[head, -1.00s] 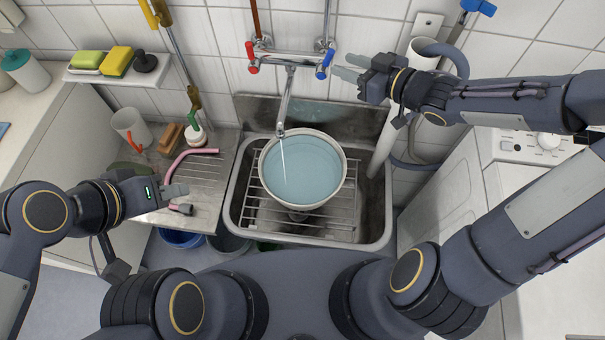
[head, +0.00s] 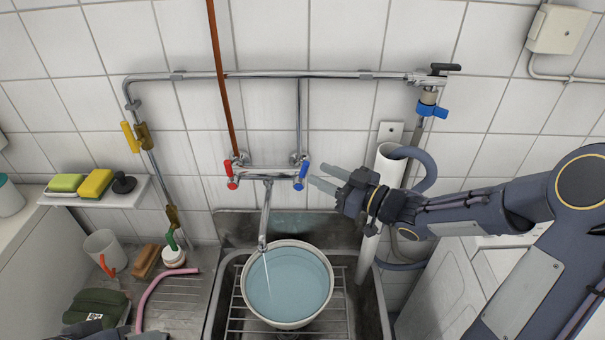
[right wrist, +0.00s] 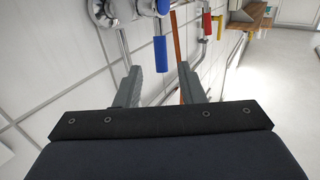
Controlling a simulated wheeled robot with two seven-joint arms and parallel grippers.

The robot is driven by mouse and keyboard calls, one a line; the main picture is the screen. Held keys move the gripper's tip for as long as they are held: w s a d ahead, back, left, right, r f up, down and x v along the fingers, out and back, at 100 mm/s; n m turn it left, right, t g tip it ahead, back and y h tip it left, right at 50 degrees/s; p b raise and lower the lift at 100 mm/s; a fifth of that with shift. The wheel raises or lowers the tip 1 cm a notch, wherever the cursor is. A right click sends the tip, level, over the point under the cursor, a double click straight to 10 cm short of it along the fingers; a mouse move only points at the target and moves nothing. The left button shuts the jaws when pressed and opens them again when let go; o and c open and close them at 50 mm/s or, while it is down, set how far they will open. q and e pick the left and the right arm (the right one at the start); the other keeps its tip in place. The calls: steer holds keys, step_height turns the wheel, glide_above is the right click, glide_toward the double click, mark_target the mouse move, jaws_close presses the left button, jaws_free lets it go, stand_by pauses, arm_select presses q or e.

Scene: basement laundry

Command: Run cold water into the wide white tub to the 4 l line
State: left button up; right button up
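The wide white tub (head: 244,308) stands on the wire rack in the sink, under the tap spout (head: 264,225). A thin stream of water (head: 268,272) runs into it. Bluish water (head: 300,284) covers its bottom; I cannot make out a 4 l line. The tap's blue handle (head: 300,177) is on the right, the red handle (head: 231,174) on the left. My right gripper (head: 316,176) is open and empty, just right of the blue handle. In the right wrist view the blue handle (right wrist: 160,53) shows beyond the open fingers. Only a bit of my left gripper shows at the bottom left.
A white standpipe (head: 385,180) with a grey hose stands behind my right gripper.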

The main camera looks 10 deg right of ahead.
mark_target(304, 167)
steer(key=x, duration=0.5)
steer(key=shift+w+a+p, duration=0.2)
steer(key=shift+a+p, duration=0.05)
steer(key=shift+p, duration=0.1)
jaws_close()
steer(key=shift+r, duration=0.1)
